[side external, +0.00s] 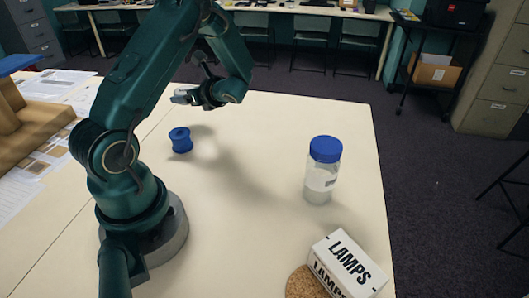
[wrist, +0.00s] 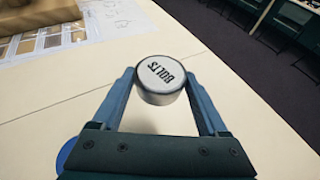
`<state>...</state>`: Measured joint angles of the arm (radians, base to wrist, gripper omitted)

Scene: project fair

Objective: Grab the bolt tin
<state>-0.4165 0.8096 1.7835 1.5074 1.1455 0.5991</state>
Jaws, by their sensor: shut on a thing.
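The bolt tin (wrist: 161,80) is a short round tin with a pale lid marked "BOLTS". In the wrist view it sits between the two fingers of my gripper (wrist: 165,84), which is shut on it. In the side external view my gripper (side external: 188,96) is raised above the table, at the back left, with part of the tin showing grey at its end. The tin's underside is hidden.
A blue spool (side external: 181,140) stands on the table below my gripper. A clear jar with a blue lid (side external: 323,170) stands to the right. A white "LAMPS" box (side external: 345,262) rests on a cork mat (side external: 300,283) at the front. The table (side external: 255,210) centre is clear.

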